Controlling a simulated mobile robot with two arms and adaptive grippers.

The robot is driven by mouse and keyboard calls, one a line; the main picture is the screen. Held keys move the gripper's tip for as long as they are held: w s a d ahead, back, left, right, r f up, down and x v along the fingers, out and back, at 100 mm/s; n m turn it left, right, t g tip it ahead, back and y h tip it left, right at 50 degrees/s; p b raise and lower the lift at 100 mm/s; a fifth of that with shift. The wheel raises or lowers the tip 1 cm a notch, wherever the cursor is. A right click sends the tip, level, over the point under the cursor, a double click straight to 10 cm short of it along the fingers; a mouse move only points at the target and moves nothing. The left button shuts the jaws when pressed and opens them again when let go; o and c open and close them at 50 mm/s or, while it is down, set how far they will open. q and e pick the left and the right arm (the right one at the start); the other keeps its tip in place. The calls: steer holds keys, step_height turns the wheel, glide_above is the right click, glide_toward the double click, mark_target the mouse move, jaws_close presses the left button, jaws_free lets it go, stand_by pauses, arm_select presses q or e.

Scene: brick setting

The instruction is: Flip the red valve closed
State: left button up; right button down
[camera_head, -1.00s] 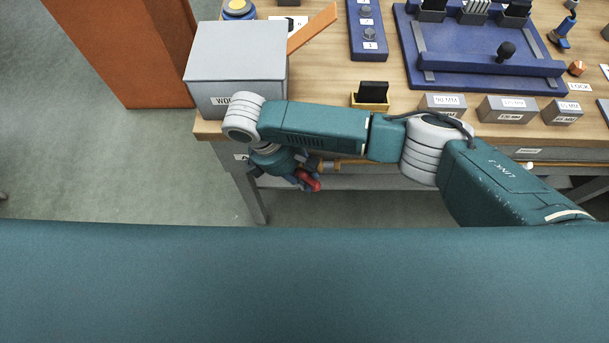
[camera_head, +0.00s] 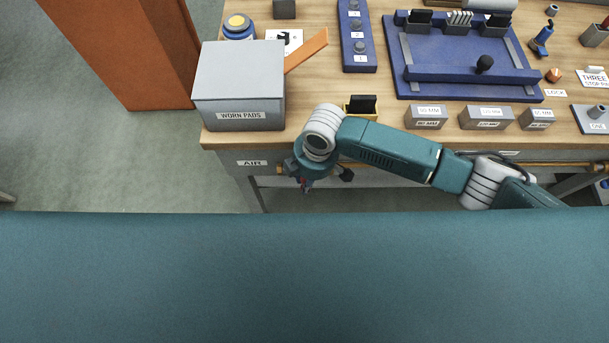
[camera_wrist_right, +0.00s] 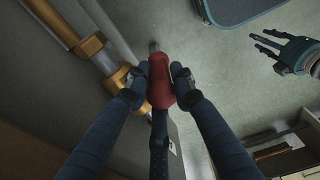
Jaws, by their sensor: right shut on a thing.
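The red valve handle (camera_wrist_right: 160,82) shows in the right wrist view, between the fingers of my right gripper (camera_wrist_right: 158,88). It lies beside the brass fitting of the air pipe (camera_wrist_right: 93,48). My right gripper is shut on the handle, one finger on each side. My left gripper (camera_wrist_right: 268,46) shows in the right wrist view, away from the valve, fingers spread and empty.
The bench edge (camera_head: 400,150) runs just behind the right arm. A grey WORN PADS box (camera_head: 238,85) stands at its left corner. Labelled blocks (camera_head: 426,117) and a blue fixture (camera_head: 465,90) sit farther right.

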steer(key=shift+s+f+y, duration=0.15)
steer(key=shift+s+y, duration=0.25)
steer(key=shift+y, duration=0.1)
steer(key=c, duration=1.6)
jaws_free()
steer(key=shift+w, duration=0.1)
steer(key=shift+w+r, duration=0.15)
steer(key=shift+r, duration=0.3)
steer(key=v, duration=1.1)
steer(key=shift+r, duration=0.15)
